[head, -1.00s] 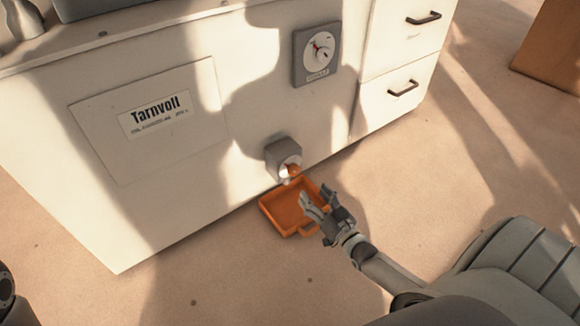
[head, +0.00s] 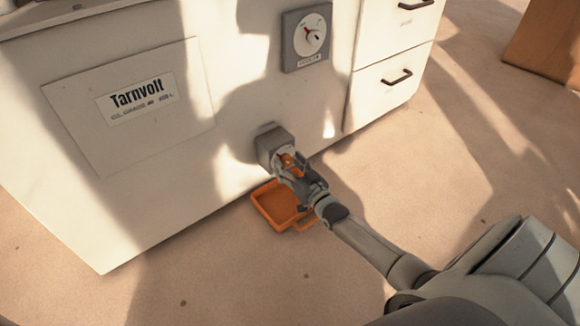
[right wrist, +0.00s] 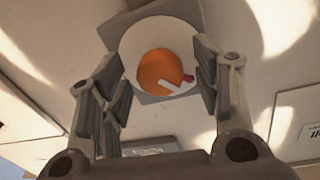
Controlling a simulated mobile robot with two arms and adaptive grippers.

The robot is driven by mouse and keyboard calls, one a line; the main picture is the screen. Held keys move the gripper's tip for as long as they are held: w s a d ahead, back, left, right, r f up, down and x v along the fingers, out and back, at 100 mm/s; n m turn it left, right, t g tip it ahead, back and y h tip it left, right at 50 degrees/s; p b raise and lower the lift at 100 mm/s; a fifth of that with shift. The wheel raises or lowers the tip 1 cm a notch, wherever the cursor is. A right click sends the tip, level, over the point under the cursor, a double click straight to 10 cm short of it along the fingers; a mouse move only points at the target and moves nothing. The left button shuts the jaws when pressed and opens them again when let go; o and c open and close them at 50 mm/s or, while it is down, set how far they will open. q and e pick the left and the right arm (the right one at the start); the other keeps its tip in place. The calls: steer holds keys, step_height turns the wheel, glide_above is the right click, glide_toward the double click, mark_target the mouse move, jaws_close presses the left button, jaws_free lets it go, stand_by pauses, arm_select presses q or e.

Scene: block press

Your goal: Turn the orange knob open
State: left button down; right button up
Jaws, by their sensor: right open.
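The orange knob (head: 287,160) sits on a grey box (head: 273,141) low on the front of the white cabinet. In the right wrist view the knob (right wrist: 160,72) is a round orange cap on a white disc (right wrist: 130,42), with a pale bar and a small red mark at its lower right. My right gripper (head: 287,168) is at the knob and hides part of it in the head view. In the right wrist view my right gripper (right wrist: 165,85) is open, with one finger on each side of the knob. Whether either finger touches it I cannot tell. My left gripper is not in view.
An orange tray (head: 268,212) lies on the floor below the knob, under my right gripper. A dial gauge (head: 308,38) is on the cabinet above. Drawers with dark handles (head: 396,77) are at the right.

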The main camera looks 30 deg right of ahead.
steer(key=shift+c, duration=0.3)
steer(key=c, duration=0.9)
steer(key=shift+c, duration=0.2)
